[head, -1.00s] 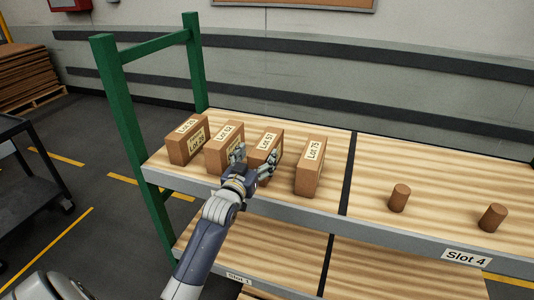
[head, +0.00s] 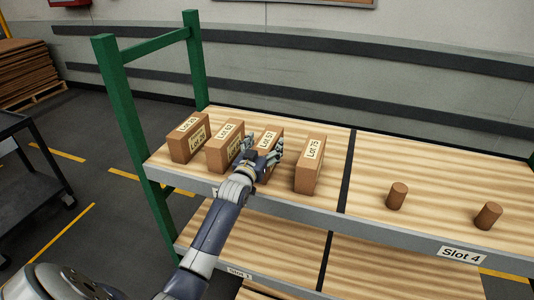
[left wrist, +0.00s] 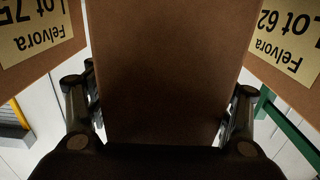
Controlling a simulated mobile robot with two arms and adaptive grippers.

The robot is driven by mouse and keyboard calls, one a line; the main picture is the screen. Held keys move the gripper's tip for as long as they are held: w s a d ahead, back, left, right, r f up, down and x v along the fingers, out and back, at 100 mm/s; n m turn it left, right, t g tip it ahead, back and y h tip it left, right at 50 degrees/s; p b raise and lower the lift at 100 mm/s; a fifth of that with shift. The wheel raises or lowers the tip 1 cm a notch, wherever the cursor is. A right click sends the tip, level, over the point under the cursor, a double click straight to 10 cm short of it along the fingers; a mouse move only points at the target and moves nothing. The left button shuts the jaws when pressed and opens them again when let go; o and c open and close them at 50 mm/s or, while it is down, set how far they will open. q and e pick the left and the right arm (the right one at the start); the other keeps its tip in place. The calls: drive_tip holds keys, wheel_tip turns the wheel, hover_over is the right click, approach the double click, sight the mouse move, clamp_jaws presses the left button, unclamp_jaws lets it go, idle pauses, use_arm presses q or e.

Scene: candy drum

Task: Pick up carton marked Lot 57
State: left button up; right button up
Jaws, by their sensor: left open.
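The brown carton marked Lot 57 (head: 269,134) stands upright on the wooden shelf between the Lot 62 carton (head: 217,158) and the Lot 75 carton (head: 307,178). My left gripper (head: 264,148) is open, with one finger on each side of the Lot 57 carton, and hides much of it. In the left wrist view the carton's plain brown face (left wrist: 165,70) fills the middle between the fingers. I cannot tell whether the fingers touch it. My right gripper is not in view.
In the left wrist view, the Lot 75 label (left wrist: 35,25) is at left and the Lot 62 label (left wrist: 285,38) at right, both close by. Another carton (head: 183,150) stands at the far left by the green post (head: 120,100). Two brown cylinders stand in the right bay.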

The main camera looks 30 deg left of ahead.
use_arm(q)
clamp_jaws()
drive_tip(key=shift+r, duration=0.1)
